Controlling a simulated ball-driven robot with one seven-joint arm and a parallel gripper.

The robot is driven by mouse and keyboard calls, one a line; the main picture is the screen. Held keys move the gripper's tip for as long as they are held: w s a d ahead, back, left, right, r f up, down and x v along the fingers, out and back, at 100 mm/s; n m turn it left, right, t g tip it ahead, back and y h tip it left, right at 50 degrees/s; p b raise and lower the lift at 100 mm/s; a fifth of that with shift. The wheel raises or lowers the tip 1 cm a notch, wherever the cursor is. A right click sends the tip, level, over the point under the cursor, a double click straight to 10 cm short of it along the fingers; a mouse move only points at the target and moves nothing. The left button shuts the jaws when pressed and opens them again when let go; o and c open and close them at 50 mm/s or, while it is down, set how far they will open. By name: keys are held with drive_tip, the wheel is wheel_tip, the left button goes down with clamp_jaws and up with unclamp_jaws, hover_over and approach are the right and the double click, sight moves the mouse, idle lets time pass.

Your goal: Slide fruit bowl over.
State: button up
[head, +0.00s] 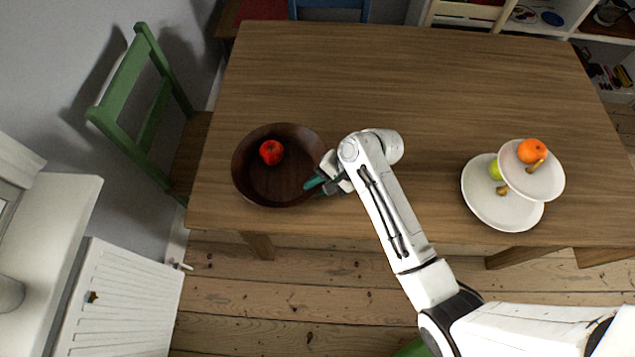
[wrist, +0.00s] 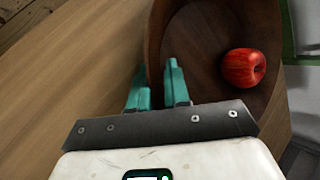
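The fruit bowl (head: 246,177) is a dark brown wooden bowl near the left front of the table, with one red apple (head: 271,152) in it. My gripper (head: 318,183) is at the bowl's right front rim. In the wrist view, the bowl (wrist: 158,32) has its wall between my gripper's teal fingers (wrist: 156,80), one inside and one outside.
The wooden table (head: 430,75) is clear behind the bowl and across the middle. A two-tier white stand (head: 490,208) with an orange (head: 532,151) and other fruit stands at the right. A green chair (head: 125,78) is at the left end.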

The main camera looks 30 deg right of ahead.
clamp_jaws()
idle(1.4)
